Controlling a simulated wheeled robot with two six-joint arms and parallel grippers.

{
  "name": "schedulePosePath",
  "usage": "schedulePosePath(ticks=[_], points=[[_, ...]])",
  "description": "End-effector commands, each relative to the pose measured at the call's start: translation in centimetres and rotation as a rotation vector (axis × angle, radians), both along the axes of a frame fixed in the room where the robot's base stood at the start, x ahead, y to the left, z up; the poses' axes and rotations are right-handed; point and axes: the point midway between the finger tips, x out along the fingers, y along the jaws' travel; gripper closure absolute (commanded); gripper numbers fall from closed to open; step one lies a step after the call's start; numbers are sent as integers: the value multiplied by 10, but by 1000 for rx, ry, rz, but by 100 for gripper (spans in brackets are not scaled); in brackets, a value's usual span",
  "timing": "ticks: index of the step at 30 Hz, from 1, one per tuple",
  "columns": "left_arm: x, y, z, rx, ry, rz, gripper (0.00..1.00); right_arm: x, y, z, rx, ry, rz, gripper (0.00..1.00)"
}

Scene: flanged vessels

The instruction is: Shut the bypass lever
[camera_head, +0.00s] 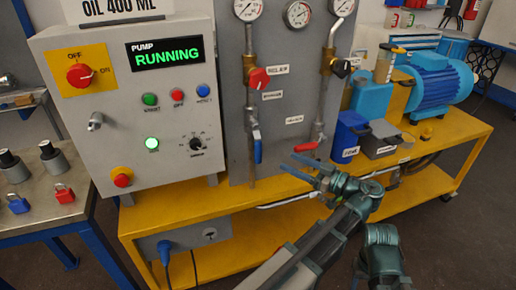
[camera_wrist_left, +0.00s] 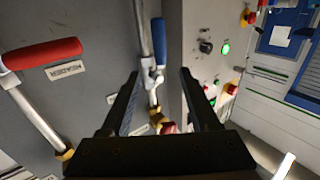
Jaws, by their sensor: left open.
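Two lever handles sit low on the grey pipe panel. The blue lever (camera_head: 257,149) hangs down in line with its pipe; the red lever (camera_head: 305,146) lies across its pipe. My left gripper (camera_head: 292,165) is open and empty, in front of and below the levers. In the left wrist view, turned about upside down, the blue lever (camera_wrist_left: 158,38) shows beyond and between the fingertips (camera_wrist_left: 160,75), apart from them. The red lever (camera_wrist_left: 42,54) is left of the fingers. My right gripper is not in view.
The pump control box (camera_head: 150,110) stands left of the panel, its display reading RUNNING. Higher on the pipes are a red valve handle (camera_head: 259,77) and a black one (camera_head: 343,67). A blue motor (camera_head: 436,82) sits right on the yellow bench (camera_head: 440,139). Padlocks lie far left.

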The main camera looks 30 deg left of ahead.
Motion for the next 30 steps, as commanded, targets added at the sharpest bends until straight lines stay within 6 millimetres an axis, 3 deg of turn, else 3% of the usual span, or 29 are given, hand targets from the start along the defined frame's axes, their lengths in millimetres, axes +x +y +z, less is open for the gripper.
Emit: schedulePosePath(ticks=[12,18,30], points=[[8,80,0,-2,2,4,38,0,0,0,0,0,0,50],[13,111,0,-2,3,2,38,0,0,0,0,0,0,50],[15,131,0,-2,3,0,38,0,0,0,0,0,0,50]])
